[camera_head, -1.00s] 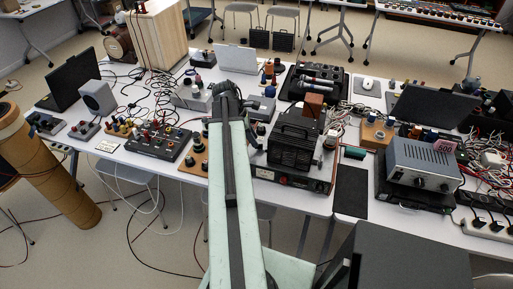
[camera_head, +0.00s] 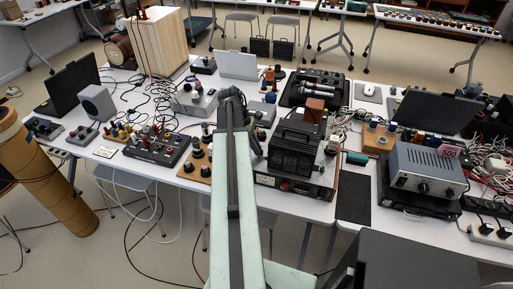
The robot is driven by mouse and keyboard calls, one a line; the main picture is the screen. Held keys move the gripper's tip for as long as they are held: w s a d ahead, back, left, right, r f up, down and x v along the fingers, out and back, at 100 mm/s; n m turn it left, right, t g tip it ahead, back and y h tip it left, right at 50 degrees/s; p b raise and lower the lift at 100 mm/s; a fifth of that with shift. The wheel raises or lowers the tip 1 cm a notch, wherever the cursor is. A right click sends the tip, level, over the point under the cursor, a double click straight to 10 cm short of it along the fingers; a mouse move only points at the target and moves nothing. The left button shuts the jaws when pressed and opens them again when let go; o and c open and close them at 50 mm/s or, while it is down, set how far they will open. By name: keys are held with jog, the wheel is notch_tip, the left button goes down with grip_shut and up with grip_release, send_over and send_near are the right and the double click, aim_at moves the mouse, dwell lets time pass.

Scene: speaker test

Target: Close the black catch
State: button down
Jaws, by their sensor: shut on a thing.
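My arm reaches forward over the middle of the table, and my gripper (camera_head: 232,98) is at its far end as a small dark shape. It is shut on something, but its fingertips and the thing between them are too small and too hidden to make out. I cannot pick out the black catch for certain. An open black case (camera_head: 341,92) with two microphones lies beyond my gripper to the right. A black ribbed unit (camera_head: 292,152) stands nearer, to the right of my arm.
The table (camera_head: 350,127) is crowded with cables and devices. A wooden box (camera_head: 157,38) stands at the back left, a grey amplifier (camera_head: 425,170) at the right. A cardboard tube (camera_head: 48,185) leans at the left. A black mat (camera_head: 354,196) lies clear at the front.

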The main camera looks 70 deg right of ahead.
jog(key=shift+d+m, duration=0.1)
jog(key=shift+m, duration=0.6)
jog(key=c, duration=1.5)
grip_release()
jog(key=shift+r, duration=0.1)
jog(key=p+v, duration=0.7)
jog(key=shift+w+d+r, duration=0.1)
jog(key=shift+w+r, duration=0.15)
